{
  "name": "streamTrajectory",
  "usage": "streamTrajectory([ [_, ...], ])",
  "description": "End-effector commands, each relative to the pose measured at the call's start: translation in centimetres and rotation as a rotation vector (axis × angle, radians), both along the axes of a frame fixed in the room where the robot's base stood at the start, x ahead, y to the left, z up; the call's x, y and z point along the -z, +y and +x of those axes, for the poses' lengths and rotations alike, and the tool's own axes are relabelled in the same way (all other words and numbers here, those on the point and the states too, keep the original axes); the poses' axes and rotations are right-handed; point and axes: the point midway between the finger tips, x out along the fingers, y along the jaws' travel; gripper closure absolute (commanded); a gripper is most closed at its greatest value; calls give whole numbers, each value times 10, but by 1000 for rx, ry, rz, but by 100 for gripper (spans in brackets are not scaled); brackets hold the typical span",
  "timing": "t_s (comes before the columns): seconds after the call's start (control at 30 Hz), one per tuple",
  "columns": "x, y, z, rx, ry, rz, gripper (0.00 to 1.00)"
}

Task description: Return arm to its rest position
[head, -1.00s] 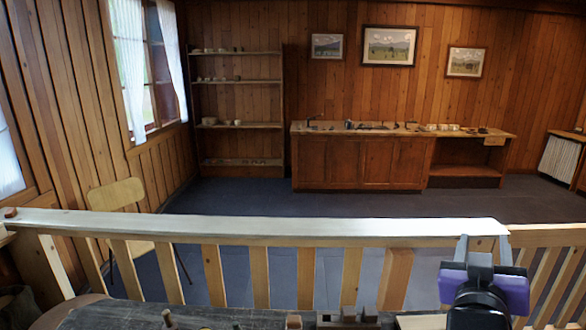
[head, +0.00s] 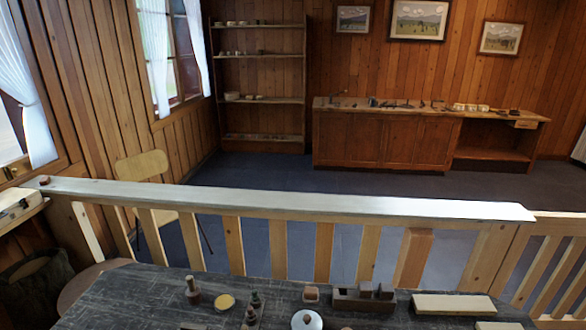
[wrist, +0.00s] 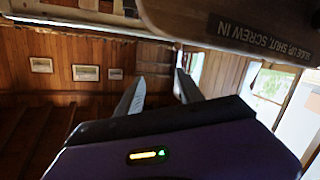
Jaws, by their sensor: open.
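My gripper (wrist: 160,78) shows in the wrist view, with two dark fingers apart and nothing between them. Its purple body fills the bottom of that view. The wrist view is tilted and faces the wood-panelled wall with its framed pictures. My arm and gripper are out of the head view. A turned wooden spool-like piece (head: 192,290) stands on the dark worktable (head: 110,308) at the bottom of the head view.
On the worktable are a yellow disc (head: 225,302), a slotted wooden block (head: 363,299) and a pale board (head: 453,305). A railing (head: 290,203) runs behind it. In the wrist view, a lettered wooden board (wrist: 235,28) is close at upper right.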

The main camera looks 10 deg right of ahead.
Motion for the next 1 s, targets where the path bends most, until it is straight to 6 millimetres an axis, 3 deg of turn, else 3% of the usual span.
streamTrajectory([
  [0.03,6,7,-20,-3,24,43,56],
  [0.2,10,30,-65,4,55,179,56],
  [0.5,2,52,-119,68,82,356,56],
  [1.0,95,52,-115,61,76,348,56],
])
